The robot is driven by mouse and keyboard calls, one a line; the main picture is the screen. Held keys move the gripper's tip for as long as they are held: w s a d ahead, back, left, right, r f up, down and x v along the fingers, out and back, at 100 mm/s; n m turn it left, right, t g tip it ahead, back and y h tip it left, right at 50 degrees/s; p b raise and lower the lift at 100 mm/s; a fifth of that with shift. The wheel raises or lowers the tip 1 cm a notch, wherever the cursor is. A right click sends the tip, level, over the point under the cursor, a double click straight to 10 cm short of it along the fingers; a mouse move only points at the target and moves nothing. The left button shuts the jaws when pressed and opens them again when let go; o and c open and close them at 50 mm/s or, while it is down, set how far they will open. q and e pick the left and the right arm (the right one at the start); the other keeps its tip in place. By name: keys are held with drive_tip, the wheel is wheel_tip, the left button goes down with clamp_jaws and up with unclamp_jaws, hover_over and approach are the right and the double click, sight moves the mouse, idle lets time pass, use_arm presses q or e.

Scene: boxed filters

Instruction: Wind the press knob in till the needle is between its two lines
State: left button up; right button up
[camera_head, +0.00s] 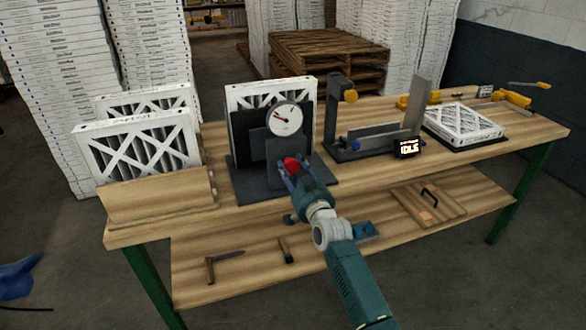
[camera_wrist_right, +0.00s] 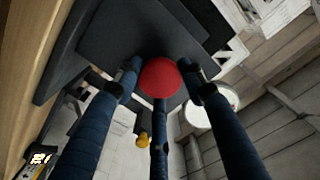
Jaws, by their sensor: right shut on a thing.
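The red press knob (camera_head: 291,164) is on the front of the dark press (camera_head: 268,180) on the bench. A white round dial (camera_head: 286,119) is mounted on the press above the knob. It has a dark needle and a red mark, but the two lines are too small to read. My right gripper (camera_head: 293,171) is shut on the knob. In the right wrist view the red knob (camera_wrist_right: 160,78) sits between the blue fingers. The dial (camera_wrist_right: 197,114) also shows there, without a readable face. A filter (camera_head: 262,95) stands in the press.
A wooden holder (camera_head: 160,203) with white framed filters (camera_head: 140,148) stands left of the press. A dark stand (camera_head: 372,143) and a small display (camera_head: 407,149) stand to the right, before a flat filter (camera_head: 462,123). Tools and a wooden board (camera_head: 428,202) lie on the lower shelf.

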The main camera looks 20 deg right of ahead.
drive_tip(key=m, duration=0.3)
drive_tip(key=r+m, duration=0.1)
drive_tip(key=m, duration=0.2)
drive_tip(key=shift+w+d+r, duration=0.1)
drive_tip(key=shift+d, duration=0.1)
idle(0.5)
drive_tip(key=o, duration=1)
drive_tip(key=shift+o, duration=0.8)
drive_tip(key=shift+d, duration=0.1)
drive_tip(key=shift+f, duration=0.3)
drive_tip(key=shift+f, duration=0.1)
drive_tip(key=shift+s, duration=0.4)
drive_tip(key=s, duration=1.1)
drive_tip(key=shift+s+d, duration=0.2)
